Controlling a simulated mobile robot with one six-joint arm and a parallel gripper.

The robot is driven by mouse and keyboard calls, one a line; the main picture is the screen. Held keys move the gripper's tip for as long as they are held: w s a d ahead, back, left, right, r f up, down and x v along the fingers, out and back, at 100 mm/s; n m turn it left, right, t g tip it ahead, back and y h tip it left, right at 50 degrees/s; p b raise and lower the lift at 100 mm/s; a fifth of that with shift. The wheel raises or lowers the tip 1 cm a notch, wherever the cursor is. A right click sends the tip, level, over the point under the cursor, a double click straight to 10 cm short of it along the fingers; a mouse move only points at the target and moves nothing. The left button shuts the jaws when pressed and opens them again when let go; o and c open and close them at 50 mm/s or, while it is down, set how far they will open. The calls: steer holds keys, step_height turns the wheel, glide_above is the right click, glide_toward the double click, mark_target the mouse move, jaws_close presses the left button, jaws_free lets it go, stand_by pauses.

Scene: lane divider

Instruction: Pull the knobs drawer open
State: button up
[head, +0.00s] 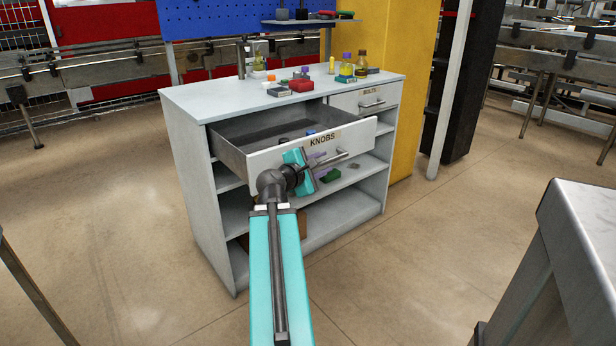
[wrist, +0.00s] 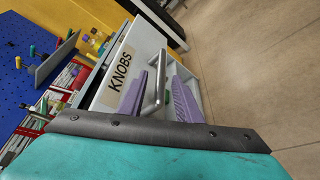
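The knobs drawer (head: 265,157) is pulled well out of the grey cabinet, and its inside shows. Its white front carries a KNOBS label (head: 325,139) and a metal bar handle (head: 336,158). The front, label and handle also show in the wrist view, with the handle (wrist: 158,80) near the middle. My gripper (head: 321,163) is at the handle, with its purple fingers apart. In the wrist view the handle lies between the fingers of my gripper (wrist: 160,98), with gaps visible. Whether a finger touches the bar is unclear. My arm hides part of the drawer's lower front.
The cabinet top (head: 205,95) holds several small bottles, knobs and boxes. A shut BOLTS drawer (head: 367,98) is to the right. A green box (head: 330,175) lies on a shelf below. A metal table (head: 585,230) stands at the right. Floor before the cabinet is clear.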

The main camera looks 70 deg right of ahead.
steer(key=shift+w+a+b, duration=0.15)
steer(key=shift+a+b, duration=0.45)
steer(key=shift+b, duration=1.8)
steer(key=a+b, duration=0.1)
steer(key=b, duration=0.3)
steer(key=shift+a+r, duration=0.1)
steer(key=shift+a, duration=0.05)
steer(key=shift+b+v, duration=2.4)
steer(key=shift+v, duration=0.35)
steer(key=shift+r, duration=0.15)
